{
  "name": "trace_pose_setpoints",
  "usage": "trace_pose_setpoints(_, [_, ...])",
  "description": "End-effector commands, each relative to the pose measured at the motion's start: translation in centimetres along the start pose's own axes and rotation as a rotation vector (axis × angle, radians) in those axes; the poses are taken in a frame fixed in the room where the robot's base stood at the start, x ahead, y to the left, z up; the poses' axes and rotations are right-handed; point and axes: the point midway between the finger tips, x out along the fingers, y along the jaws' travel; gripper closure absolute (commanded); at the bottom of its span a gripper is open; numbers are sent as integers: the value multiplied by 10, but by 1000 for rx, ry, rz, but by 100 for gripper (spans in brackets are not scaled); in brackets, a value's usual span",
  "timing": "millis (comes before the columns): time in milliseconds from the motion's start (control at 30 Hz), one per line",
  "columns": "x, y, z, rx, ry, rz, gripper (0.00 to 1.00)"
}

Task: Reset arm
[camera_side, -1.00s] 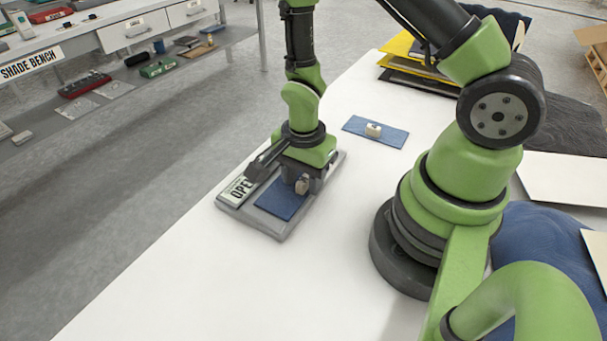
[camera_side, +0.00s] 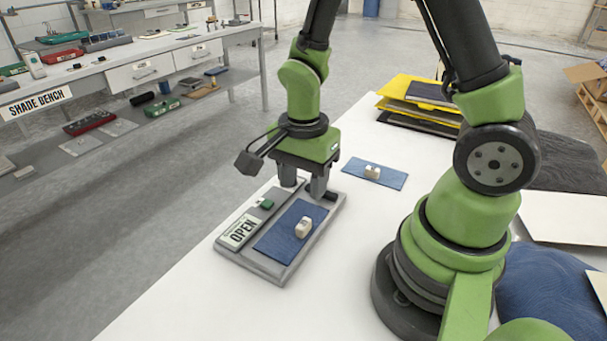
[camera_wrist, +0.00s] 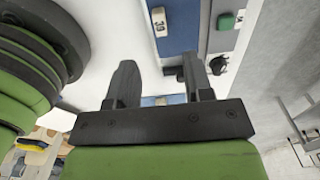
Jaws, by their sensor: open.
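A grey tray (camera_side: 276,268) lies on the white table, with a label reading OPEN (camera_side: 240,232), a green button (camera_side: 267,204) and a dark knob at its far end. A blue mat (camera_side: 277,243) lies in it, and a small white block (camera_side: 304,227) stands on the mat. My gripper (camera_side: 303,185) points down over the tray's far end, open, nothing between its fingers. In the wrist view my gripper (camera_wrist: 160,63) shows two separated fingers, with the white block (camera_wrist: 158,20), green button (camera_wrist: 226,21) and dark knob (camera_wrist: 218,66) beyond. Any fingertip contact with the tray is unclear.
A second blue mat (camera_side: 388,180) with a white block (camera_side: 372,171) lies behind my gripper. Yellow and black sheets (camera_side: 400,104) are stacked farther back. Dark blue cloth (camera_side: 545,290) lies right of my base. The table's front left is clear.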

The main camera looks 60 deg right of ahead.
Motion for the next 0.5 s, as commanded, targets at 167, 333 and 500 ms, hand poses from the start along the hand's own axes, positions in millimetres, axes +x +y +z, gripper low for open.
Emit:
trace_pose_setpoints(167, [-16,-1,0,-29,-2,-21,53])
trace_pose_setpoints(333, [-60,0,4,-215,-4,-135,53])
trace_pose_setpoints(500, [-117,16,10,-509,23,-303,53])
